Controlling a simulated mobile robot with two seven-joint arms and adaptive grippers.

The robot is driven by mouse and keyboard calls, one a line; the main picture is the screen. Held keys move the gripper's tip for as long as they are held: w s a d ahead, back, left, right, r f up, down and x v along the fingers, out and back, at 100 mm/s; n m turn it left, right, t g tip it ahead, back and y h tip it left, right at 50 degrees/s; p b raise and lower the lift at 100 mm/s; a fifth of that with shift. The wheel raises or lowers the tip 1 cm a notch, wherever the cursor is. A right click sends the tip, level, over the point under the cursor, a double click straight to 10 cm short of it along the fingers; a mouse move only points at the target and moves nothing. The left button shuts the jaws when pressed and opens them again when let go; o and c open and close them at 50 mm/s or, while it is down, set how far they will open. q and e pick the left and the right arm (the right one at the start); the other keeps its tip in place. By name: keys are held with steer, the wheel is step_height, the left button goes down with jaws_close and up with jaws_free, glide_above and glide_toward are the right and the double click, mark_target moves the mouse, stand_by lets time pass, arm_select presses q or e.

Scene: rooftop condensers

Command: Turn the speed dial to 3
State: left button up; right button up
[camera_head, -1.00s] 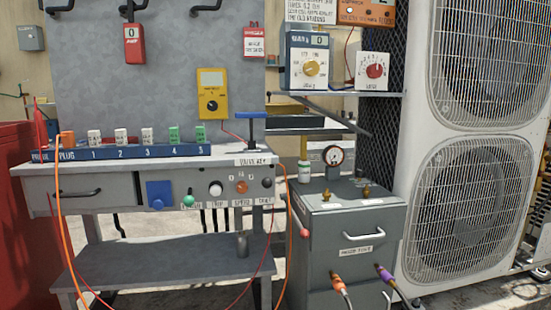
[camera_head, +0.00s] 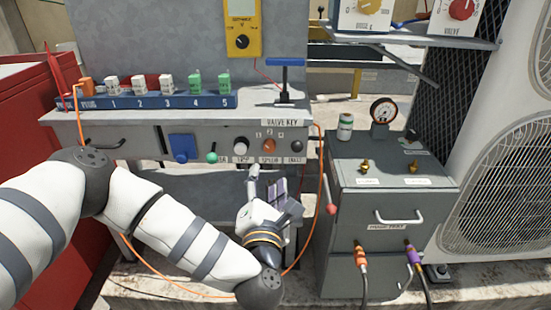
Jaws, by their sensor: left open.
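My right gripper is not in view.
A white knob (camera_head: 240,146) and a green knob (camera_head: 212,157) sit left of the dial, a dark knob (camera_head: 295,146) right. A blue valve key (camera_head: 286,76) stands above on the bench. A grey cabinet (camera_head: 388,205) stands to the right.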

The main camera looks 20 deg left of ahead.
mark_target(269, 149)
arm_select(q)
steer(key=b+x, duration=0.1)
steer(key=x, duration=1)
steer(key=shift+w, duration=0.1)
jaws_close()
